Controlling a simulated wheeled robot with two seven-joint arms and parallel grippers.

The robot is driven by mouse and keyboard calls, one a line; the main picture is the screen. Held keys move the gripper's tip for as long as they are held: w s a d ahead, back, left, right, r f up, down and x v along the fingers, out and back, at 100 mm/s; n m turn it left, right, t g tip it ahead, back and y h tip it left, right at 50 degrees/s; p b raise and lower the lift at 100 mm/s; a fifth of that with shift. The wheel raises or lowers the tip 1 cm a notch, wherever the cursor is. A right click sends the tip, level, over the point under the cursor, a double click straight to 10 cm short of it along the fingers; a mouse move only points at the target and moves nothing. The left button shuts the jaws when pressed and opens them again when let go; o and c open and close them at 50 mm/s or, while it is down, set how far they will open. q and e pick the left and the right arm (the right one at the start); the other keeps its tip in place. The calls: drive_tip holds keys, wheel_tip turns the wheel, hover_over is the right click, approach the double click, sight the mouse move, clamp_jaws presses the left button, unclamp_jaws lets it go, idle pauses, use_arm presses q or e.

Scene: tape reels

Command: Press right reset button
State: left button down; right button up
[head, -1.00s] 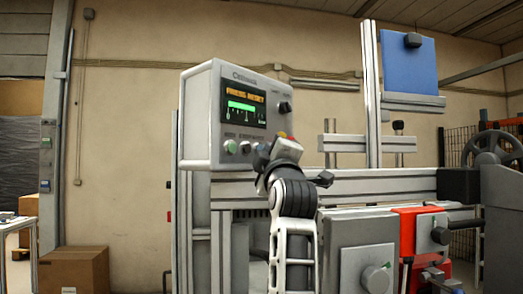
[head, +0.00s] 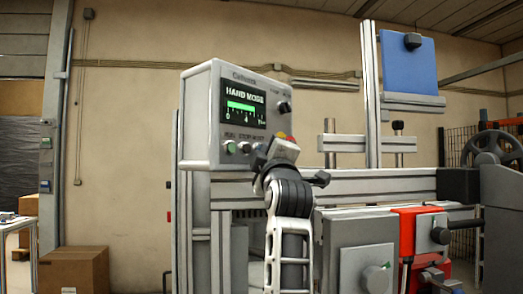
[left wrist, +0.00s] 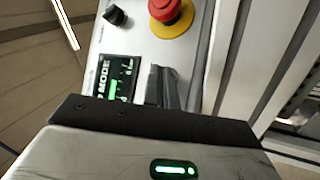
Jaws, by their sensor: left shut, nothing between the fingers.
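The grey control box (head: 215,110) stands on the machine frame. Its lit display (head: 244,105) reads "HAND MODE" over a green bar; it also shows in the left wrist view (left wrist: 117,78). Under the display sit a green button (head: 230,147) and a pale button (head: 245,147). To their right a small bluish spot is partly covered by my left gripper (head: 264,157). In the left wrist view its dark fingers (left wrist: 163,88) are shut and empty in front of the panel; whether they touch a button is hidden. The right gripper is out of view.
A red emergency knob on a yellow ring (left wrist: 168,14) is close to the fingers. A black dial (head: 284,107) is on the box's right side. A blue panel (head: 409,65), a red part (head: 407,232) and a handwheel (head: 490,150) are further right.

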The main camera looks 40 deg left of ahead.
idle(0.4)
use_arm(q)
drive_tip(key=shift+d, duration=0.7)
drive_tip(key=shift+d, duration=0.1)
drive_tip(key=d, duration=0.4)
drive_tip(key=shift+s+d, duration=0.15)
drive_tip(key=shift+d, duration=0.25)
drive_tip(key=shift+f, duration=0.1)
idle(0.4)
